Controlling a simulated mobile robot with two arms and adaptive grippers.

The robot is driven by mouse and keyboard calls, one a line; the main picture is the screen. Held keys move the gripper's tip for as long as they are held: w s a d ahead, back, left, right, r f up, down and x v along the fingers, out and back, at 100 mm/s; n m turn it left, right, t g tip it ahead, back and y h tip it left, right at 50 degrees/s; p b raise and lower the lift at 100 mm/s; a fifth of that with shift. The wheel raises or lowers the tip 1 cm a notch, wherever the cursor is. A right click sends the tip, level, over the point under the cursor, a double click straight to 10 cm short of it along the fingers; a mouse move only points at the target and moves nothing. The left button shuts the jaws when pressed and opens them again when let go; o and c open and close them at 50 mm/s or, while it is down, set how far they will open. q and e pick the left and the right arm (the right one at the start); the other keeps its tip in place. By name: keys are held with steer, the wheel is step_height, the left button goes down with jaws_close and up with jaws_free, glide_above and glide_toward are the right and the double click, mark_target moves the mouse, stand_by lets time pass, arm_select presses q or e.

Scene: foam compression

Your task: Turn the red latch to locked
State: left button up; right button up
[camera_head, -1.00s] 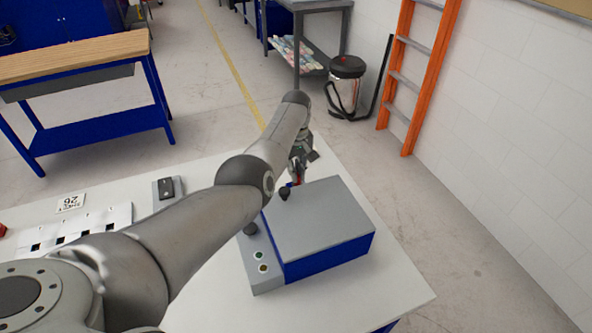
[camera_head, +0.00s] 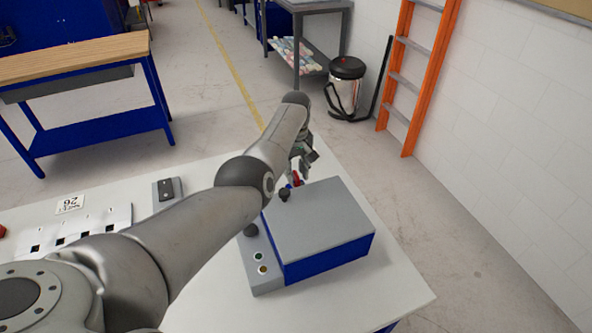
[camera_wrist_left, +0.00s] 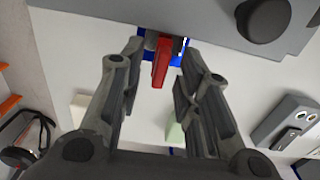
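The red latch (camera_head: 296,178) sits at the far edge of a grey-topped box with blue sides (camera_head: 325,228). In the left wrist view the red latch (camera_wrist_left: 161,62) sticks out from a blue mount on the box's edge. My left gripper (camera_head: 302,168) is at the latch. In the left wrist view my left gripper (camera_wrist_left: 162,75) is open, one finger on each side of the latch, with visible gaps. The latch's locked or unlocked marking cannot be read. My right gripper is not in view.
A grey control strip (camera_head: 262,275) with buttons runs along the box's left side. A grey switch box (camera_head: 167,191) stands on the white table. A pale green block (camera_wrist_left: 175,134) lies below the gripper.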

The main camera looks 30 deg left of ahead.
mark_target(296, 173)
arm_select(q)
step_height(296, 173, up, 12)
stand_by(0.5)
stand_by(0.4)
